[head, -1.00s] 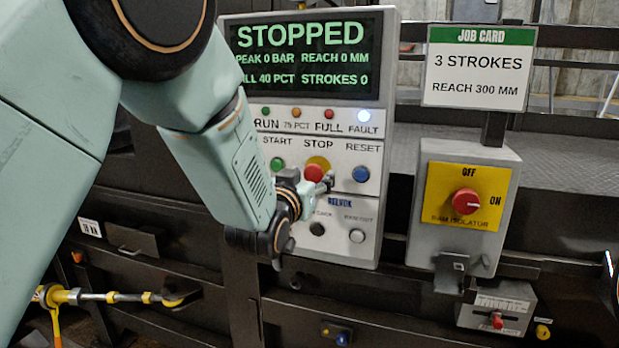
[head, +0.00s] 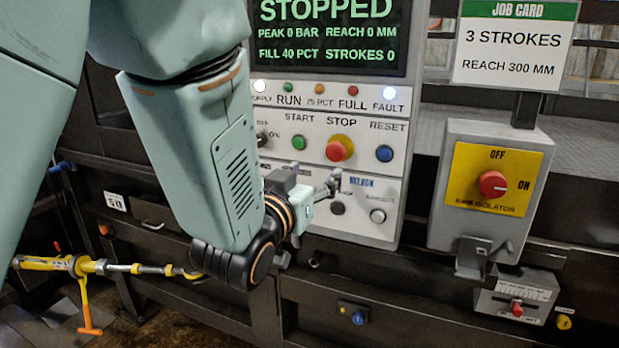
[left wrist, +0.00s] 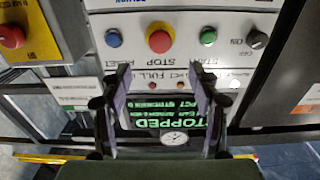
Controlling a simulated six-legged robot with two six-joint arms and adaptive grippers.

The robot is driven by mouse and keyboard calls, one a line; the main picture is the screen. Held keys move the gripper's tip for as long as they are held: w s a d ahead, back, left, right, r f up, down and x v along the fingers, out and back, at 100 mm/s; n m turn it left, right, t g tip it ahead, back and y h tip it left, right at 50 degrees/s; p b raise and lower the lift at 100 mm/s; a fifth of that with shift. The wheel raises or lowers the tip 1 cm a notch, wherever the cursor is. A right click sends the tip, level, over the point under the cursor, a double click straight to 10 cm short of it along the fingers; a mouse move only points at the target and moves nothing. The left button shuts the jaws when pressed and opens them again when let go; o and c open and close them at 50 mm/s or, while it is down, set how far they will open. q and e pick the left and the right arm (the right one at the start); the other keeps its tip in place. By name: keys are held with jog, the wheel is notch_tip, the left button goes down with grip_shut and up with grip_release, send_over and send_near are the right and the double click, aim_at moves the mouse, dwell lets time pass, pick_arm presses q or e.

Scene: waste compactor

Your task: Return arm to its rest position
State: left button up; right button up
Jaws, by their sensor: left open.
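My left arm comes in from the left in the head view. Its gripper (head: 325,188) is in front of the lower part of the control panel (head: 280,152), below the red stop button (head: 339,148). The left wrist view shows the gripper (left wrist: 163,98) with its two fingers apart and nothing between them. In that view the panel appears upside down, with its buttons beyond the fingertips. The screen reads STOPPED. My right gripper is not in view.
A ram isolator (head: 493,184) with a red knob stands right of the panel, under a job card (head: 512,52). A yellow-handled tool (head: 95,267) is at lower left. A small slider box (head: 517,297) is at lower right. Open space lies before the panel.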

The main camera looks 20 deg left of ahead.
pick_arm(q)
jog(key=shift+s+r, duration=0.1)
jog(key=shift+s, duration=0.65)
jog(key=shift+w, duration=0.15)
